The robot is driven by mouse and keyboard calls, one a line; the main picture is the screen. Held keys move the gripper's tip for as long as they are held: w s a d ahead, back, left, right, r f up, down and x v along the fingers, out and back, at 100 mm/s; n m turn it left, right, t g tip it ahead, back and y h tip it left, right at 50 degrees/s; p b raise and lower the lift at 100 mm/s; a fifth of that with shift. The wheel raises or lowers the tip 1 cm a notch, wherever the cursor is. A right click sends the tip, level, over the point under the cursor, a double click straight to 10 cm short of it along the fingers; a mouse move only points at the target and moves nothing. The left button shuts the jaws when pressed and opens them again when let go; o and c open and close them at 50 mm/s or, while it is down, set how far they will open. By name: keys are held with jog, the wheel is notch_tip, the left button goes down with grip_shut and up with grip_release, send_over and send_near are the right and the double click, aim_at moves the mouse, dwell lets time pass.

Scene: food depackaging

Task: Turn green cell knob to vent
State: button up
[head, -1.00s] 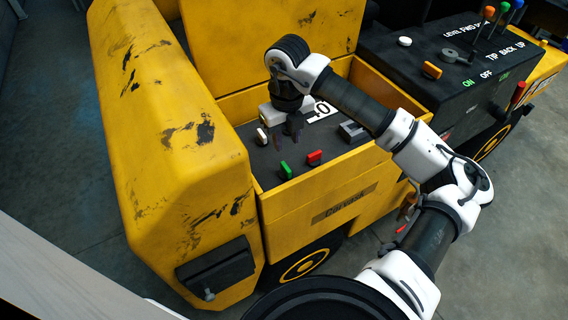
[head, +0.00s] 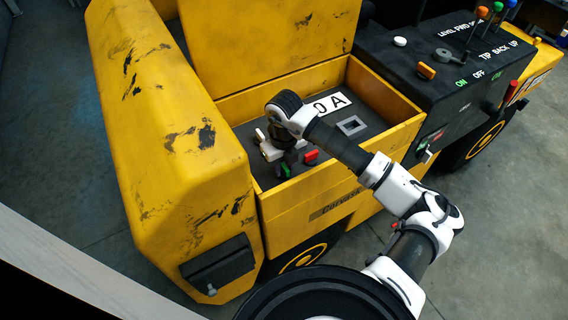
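The green knob (head: 285,169) sits on the dark panel inside the yellow box, at its front left. My gripper (head: 284,160) points down right over the green knob, with its fingers close to or around it. The fingers are dark and small against the dark panel, so I cannot tell whether they touch the knob or how far apart they are. The red knob (head: 311,156) stands just to the right of the gripper. A white knob (head: 260,135) stands behind and to the left, partly beside the white gripper body.
Yellow walls enclose the panel, with the front wall (head: 335,203) nearest me. A label plate (head: 330,104) and a grey square socket (head: 351,125) lie to the right. A black console (head: 440,70) with an orange knob (head: 427,71) and levers stands beyond the box.

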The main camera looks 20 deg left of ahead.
grip_shut()
jog(key=shift+f+b, duration=0.1)
jog(key=shift+b, duration=0.4)
jog(key=n+b, duration=0.1)
jog(key=b, duration=0.1)
jog(key=n+b, duration=0.1)
jog(key=b, duration=0.1)
jog(key=shift+f+n+b, duration=0.3)
jog(key=shift+n+b, duration=0.1)
jog(key=n+b, duration=0.5)
jog(key=b, duration=0.3)
jog(key=n+b, duration=0.4)
jog(key=b, duration=0.1)
jog(key=shift+r+n, duration=0.2)
jog(key=shift+n, duration=0.2)
jog(key=n+b, duration=0.3)
jog(key=n, duration=0.2)
jog(key=shift+r, duration=0.2)
jog(key=shift+n, duration=0.3)
